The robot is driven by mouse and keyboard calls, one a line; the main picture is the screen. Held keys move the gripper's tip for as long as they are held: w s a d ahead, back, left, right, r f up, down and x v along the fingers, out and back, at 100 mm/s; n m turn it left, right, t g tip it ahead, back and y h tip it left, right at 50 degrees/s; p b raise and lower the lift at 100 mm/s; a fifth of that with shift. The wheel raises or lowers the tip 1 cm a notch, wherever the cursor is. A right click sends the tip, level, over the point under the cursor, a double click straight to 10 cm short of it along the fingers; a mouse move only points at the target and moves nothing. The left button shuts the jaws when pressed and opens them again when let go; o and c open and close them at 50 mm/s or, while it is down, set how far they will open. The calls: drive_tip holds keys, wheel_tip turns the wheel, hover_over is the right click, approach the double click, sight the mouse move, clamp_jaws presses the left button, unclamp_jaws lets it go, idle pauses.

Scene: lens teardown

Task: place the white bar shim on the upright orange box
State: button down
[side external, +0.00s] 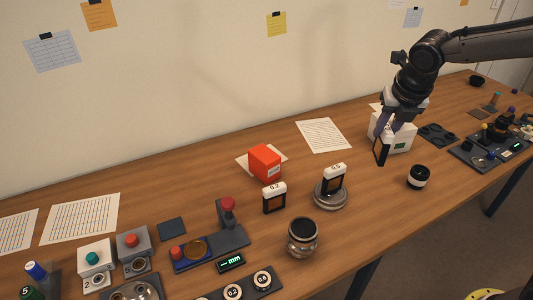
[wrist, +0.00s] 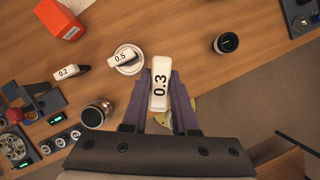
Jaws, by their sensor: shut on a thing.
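My gripper (wrist: 161,92) is shut on a white bar shim marked 0.3 (wrist: 160,88). In the side view my gripper (side external: 385,125) holds it above the right part of the table, in front of a white box; its dark lower part (side external: 380,152) hangs below the fingers. The upright orange box (side external: 265,163) stands on a paper sheet left of my gripper, with nothing on its top. It also shows at the top left of the wrist view (wrist: 58,20).
A shim marked 0.5 (side external: 334,178) stands on a round metal dish (side external: 330,200), and one marked 0.2 (side external: 274,198) stands near the orange box. A metal-and-black lens part (side external: 302,237) and a black cylinder (side external: 418,177) stand toward the front edge.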

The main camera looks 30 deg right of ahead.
drive_tip(key=w+a+r+n+y, duration=0.1)
drive_tip(key=w+a+r+n, duration=0.15)
drive_tip(key=w+a, duration=0.35)
drive_tip(key=w+a+r+n+y, duration=0.1)
drive_tip(key=w+a+n, duration=0.25)
drive_tip(key=a, duration=0.45)
drive_tip(key=shift+t, duration=0.3)
drive_tip(key=shift+w+a+f, duration=0.65)
drive_tip(key=shift+w+f, duration=1.5)
drive_tip(key=shift+f, duration=0.1)
drive_tip(key=shift+w+a+f, duration=0.6)
drive_tip(key=shift+w+f, duration=1.55)
drive_tip(key=shift+f, duration=0.05)
drive_tip(key=shift+w+a+f, duration=0.65)
drive_tip(key=shift+w+f, duration=1.5)
drive_tip(key=shift+f, duration=0.1)
drive_tip(key=shift+f, duration=0.15)
drive_tip(key=c, duration=0.7)
unclamp_jaws()
